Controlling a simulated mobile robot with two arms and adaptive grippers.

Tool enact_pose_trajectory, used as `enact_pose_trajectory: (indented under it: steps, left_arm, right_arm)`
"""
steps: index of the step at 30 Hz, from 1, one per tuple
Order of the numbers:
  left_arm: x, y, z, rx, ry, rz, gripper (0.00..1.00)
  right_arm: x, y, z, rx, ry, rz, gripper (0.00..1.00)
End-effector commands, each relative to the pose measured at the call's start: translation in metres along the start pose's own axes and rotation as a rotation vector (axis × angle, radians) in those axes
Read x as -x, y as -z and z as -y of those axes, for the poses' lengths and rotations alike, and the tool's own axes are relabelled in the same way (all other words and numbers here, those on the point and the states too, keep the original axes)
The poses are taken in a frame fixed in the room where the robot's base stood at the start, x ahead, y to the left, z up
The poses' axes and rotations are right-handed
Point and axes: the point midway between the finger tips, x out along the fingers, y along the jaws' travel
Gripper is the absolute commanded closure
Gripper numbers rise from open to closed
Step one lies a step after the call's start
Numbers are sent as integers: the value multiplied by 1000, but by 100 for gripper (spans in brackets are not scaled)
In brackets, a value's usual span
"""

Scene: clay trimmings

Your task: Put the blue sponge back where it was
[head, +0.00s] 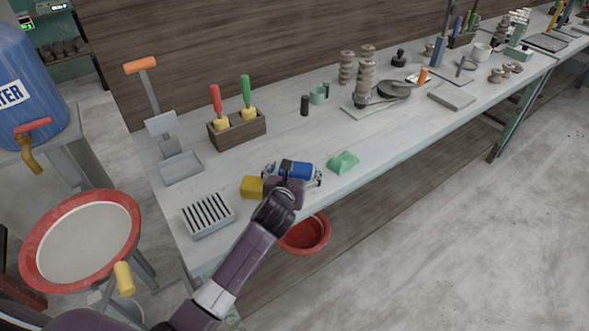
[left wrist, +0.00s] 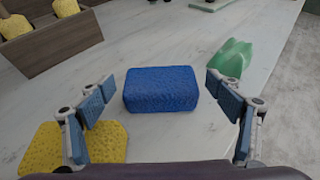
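The blue sponge (head: 299,170) lies on the workbench near its front edge. In the left wrist view the blue sponge (left wrist: 161,89) sits in the middle, between the fingers. My left gripper (head: 293,175) is open, with one finger on each side of the sponge; in the left wrist view (left wrist: 160,92) a gap shows between each finger and the sponge. A yellow sponge (head: 251,187) lies just left of it, partly behind the left finger in the left wrist view (left wrist: 75,145). My right gripper is not in view.
A green piece (head: 343,162) lies just right. A slotted grey tray (head: 208,214) and a wooden box (head: 237,130) with red- and green-handled tools stand left. The bench (head: 400,135) is bare along its front to the right. A red bowl (head: 304,233) is below the edge.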

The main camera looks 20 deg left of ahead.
Motion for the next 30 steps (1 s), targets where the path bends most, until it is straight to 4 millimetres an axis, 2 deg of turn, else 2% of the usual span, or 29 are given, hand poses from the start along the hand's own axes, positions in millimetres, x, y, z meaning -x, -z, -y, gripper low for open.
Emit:
enact_pose_trajectory:
  steps: [9,13,30]
  left_arm:
    - [1,-3,0,3,1,1,15]
    - [10,-3,0,1,0,1,15]
    - [105,-3,0,0,0,1,15]
  right_arm:
    - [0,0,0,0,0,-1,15]
    - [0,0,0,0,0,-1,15]
    - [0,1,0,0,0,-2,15]
